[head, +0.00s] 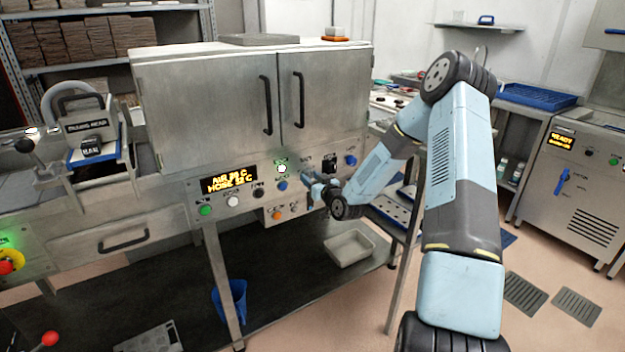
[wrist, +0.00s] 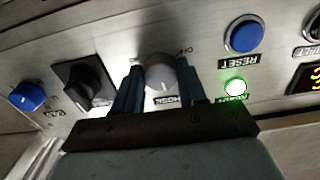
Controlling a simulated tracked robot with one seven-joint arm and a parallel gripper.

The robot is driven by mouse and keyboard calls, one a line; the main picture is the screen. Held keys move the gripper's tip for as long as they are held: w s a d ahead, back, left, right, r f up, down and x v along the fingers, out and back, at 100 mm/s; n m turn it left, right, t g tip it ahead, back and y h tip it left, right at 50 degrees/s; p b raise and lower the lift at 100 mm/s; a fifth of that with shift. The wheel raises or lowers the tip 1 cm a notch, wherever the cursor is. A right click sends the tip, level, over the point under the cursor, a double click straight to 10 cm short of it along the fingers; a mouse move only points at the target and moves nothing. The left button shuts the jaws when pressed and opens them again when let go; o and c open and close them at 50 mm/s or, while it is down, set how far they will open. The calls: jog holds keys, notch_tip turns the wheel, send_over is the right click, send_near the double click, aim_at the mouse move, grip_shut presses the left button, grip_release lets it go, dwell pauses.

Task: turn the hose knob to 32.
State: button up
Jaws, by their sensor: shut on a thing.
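The hose knob (wrist: 160,70) is a round grey knob with a pale mark on its face, on the steel panel. A label, upside down in the wrist view, sits by it. My gripper (wrist: 160,82) is shut on the knob, one finger on each side. In the head view my gripper (head: 309,179) is at the panel and mostly hides the knob. The display (head: 229,180) glows orange with an AIR line and a HOSE line. The HOSE line looks like 32 C, but the digits are blurred.
A blue RESET button (wrist: 247,35) and a lit green button (wrist: 235,87) are right of the knob in the wrist view. A black selector (wrist: 82,84) and a blue knob (wrist: 28,96) are left. The steel cabinet (head: 205,100) stands above the panel.

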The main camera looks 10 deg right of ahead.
jog(key=shift+m, duration=0.8)
jog(key=o, duration=1)
jog(key=shift+o, duration=0.2)
jog(key=v, duration=1.3)
jog(key=shift+s, duration=0.35)
jog(key=shift+d+r, duration=0.1)
